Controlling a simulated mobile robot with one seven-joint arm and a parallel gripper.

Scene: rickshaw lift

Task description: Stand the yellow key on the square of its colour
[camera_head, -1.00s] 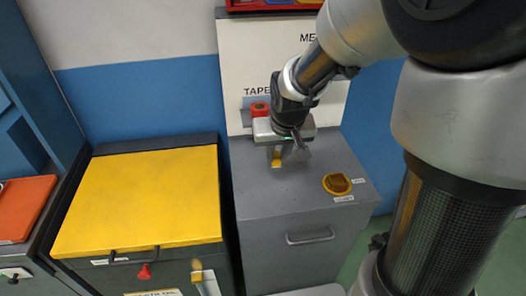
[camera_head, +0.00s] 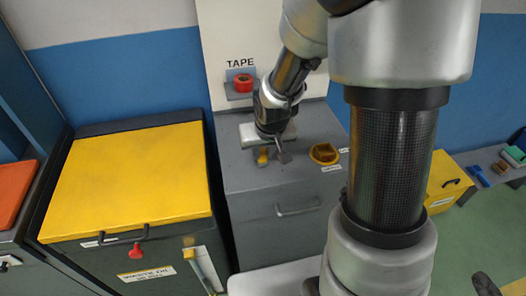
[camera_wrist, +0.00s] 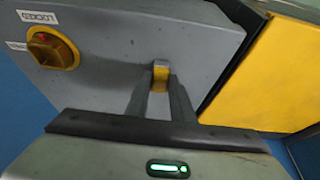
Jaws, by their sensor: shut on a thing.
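The yellow key (camera_head: 262,157) is a small yellow piece at my gripper's fingertips, over the top of the grey cabinet (camera_head: 240,178). In the wrist view the yellow key (camera_wrist: 160,76) shows between the two fingers. My gripper (camera_head: 273,156) is shut on it and points down; in the wrist view my gripper (camera_wrist: 160,82) hides part of the key. I cannot tell whether the key touches the cabinet top. I cannot make out a yellow square in either view.
A round yellow switch (camera_head: 325,153) sits on the cabinet top right of the key. A red tape roll (camera_head: 243,82) rests on a holder behind. A yellow-lidded cabinet (camera_head: 130,180) stands left. A yellow box (camera_head: 446,184) and bench (camera_head: 492,165) are at the right, with green floor before them.

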